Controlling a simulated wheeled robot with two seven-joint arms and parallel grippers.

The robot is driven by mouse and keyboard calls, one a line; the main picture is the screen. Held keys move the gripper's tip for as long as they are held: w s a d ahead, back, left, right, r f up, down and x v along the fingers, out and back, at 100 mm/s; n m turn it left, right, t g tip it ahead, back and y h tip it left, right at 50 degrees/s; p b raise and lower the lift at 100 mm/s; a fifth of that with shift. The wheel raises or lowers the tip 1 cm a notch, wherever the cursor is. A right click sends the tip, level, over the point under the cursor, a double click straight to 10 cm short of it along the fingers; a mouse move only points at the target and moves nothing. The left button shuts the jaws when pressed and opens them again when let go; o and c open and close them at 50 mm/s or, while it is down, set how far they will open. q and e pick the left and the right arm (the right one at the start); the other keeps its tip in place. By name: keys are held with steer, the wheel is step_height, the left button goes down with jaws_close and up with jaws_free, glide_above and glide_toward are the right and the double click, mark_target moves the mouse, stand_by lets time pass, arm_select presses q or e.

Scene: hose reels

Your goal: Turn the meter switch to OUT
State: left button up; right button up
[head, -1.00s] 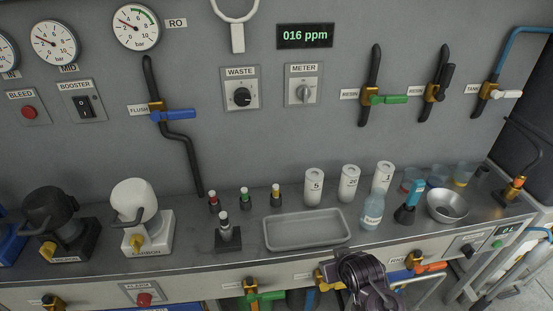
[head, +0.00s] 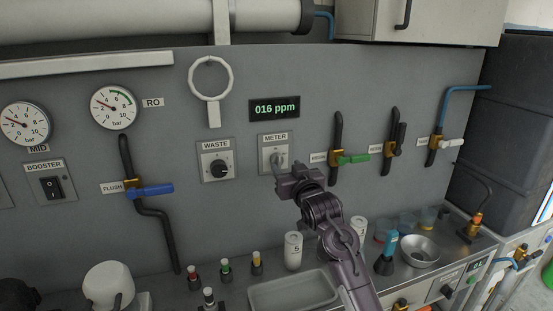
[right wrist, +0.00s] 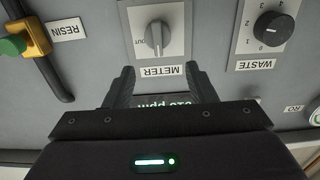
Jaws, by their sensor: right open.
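The meter switch (head: 279,157) is a light grey knob on a pale plate under the METER label on the grey wall panel. In the right wrist view, which is upside down, the meter switch (right wrist: 157,38) has its grip about vertical, and small OUT lettering is beside it at the left. My right gripper (head: 281,173) is just in front of the plate's lower part and partly covers it. In the right wrist view my right gripper (right wrist: 161,78) is open and empty, its fingers apart on either side of the METER label. My left gripper is out of view.
The black WASTE knob (head: 219,168) is left of the meter plate. The green-handled resin valve (head: 350,159) is to its right. A display (head: 274,108) reading 016 ppm is above. Below, the counter holds a grey tray (head: 262,298), white canisters (head: 293,252) and a metal bowl (head: 419,252).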

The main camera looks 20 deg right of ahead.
mark_target(280, 158)
steer(key=shift+w+p, duration=0.9)
steer(key=shift+w, duration=2.85)
steer(key=shift+c, duration=0.3)
steer(key=c, duration=0.9)
